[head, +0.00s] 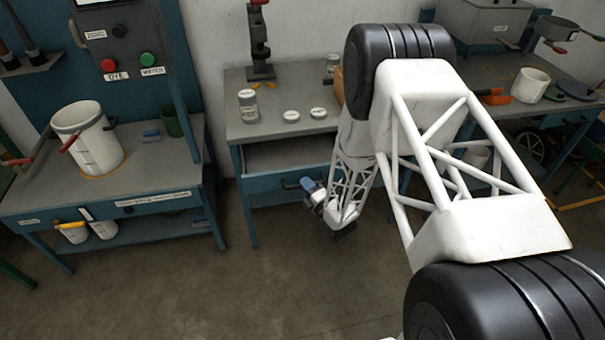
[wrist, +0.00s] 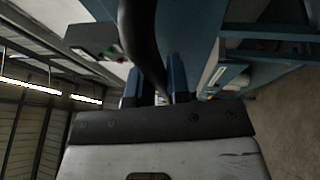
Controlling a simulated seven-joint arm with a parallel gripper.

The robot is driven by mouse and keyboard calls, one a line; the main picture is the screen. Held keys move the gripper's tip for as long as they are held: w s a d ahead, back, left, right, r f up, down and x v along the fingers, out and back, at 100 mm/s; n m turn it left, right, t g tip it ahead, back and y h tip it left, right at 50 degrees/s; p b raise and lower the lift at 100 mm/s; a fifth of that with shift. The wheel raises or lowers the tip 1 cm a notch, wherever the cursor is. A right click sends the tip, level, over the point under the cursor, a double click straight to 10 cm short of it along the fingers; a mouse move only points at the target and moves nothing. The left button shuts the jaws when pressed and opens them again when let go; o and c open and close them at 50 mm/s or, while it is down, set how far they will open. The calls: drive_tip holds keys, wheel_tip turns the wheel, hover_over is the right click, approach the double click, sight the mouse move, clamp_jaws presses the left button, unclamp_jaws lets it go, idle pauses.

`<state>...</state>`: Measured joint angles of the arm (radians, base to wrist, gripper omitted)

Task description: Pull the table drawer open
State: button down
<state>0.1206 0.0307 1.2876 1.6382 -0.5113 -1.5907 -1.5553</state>
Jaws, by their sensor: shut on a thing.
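The middle table (head: 235,125) has a blue drawer (head: 265,194) below its grey top. The drawer stands partly out, and its grey inside (head: 285,155) shows between the tabletop edge and the drawer front. A dark handle (head: 290,185) is on the drawer front. My gripper (head: 309,187) is at the handle's right part, in front of the drawer. In the wrist view, the blue fingers of my gripper (wrist: 155,85) are shut on the curved black handle (wrist: 141,35). My arm hides the drawer's right side in the head view.
On the tabletop stand a jar (head: 248,106), two white lids (head: 291,115) and a dark red-handled press (head: 260,45). A bench (head: 150,172) with a white bucket (head: 88,137) stands at the left. The floor (head: 230,285) before the drawer is clear.

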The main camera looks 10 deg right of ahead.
drive_tip(key=shift+s, duration=1.75)
drive_tip(key=c, duration=1.1)
unclamp_jaws()
drive_tip(key=v, duration=0.7)
drive_tip(key=shift+s+d, duration=0.15)
drive_tip(key=shift+s, duration=0.2)
drive_tip(key=shift+d, duration=0.1)
